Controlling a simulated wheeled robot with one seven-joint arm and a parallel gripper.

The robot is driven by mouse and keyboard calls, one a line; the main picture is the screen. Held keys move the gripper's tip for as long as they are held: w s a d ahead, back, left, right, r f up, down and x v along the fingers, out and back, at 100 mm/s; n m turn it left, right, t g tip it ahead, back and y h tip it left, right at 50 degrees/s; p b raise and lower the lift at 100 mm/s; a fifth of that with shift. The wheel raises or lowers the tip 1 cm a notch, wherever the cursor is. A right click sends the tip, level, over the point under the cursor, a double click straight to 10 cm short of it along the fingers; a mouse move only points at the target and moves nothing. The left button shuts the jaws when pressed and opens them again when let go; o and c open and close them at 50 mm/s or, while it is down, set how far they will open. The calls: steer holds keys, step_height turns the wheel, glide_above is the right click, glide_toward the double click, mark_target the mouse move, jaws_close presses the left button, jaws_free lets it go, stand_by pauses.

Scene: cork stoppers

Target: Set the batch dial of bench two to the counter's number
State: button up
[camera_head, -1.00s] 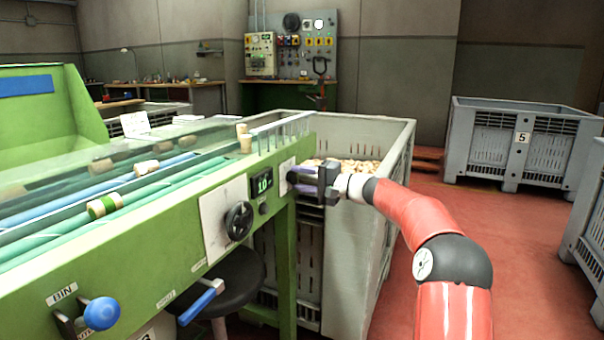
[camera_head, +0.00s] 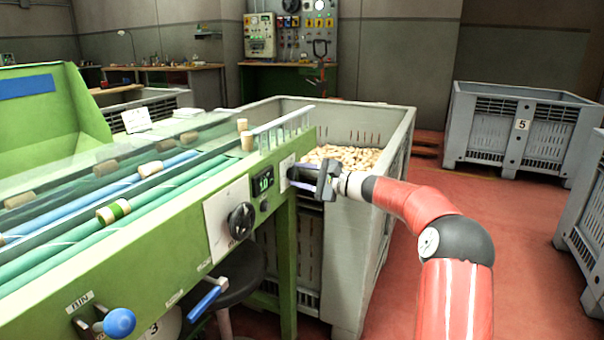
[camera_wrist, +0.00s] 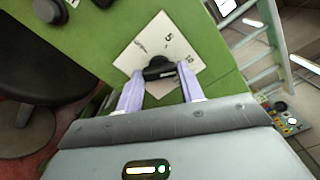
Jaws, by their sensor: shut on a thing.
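The batch dial is a black knob (camera_wrist: 160,68) on a white plate (camera_wrist: 143,42) fixed to the green bench (camera_wrist: 95,40). The plate carries a 5 and what looks like a 10 at its right. My gripper (camera_wrist: 162,77) is shut on the knob, with one finger at each side. In the head view my gripper (camera_head: 304,174) is at the white dial plate (camera_head: 286,170) near the bench's right end, and it hides the knob. The counter (camera_head: 262,183), a dark display with green digits, seems to read 10. The knob's exact pointing is unclear.
A black handwheel (camera_head: 241,220) sits left of the counter. A blue ball lever (camera_head: 119,323) and a blue handle (camera_head: 208,298) stick out lower left. A grey bin (camera_head: 345,240) full of corks stands behind the dial. Red floor at the right is mostly clear.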

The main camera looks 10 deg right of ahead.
stand_by(0.4)
steer(key=o, duration=1)
steer(key=b+v, duration=0.1)
steer(key=v, duration=0.6)
steer(key=shift+s+d, duration=0.2)
steer(key=shift+d, duration=0.15)
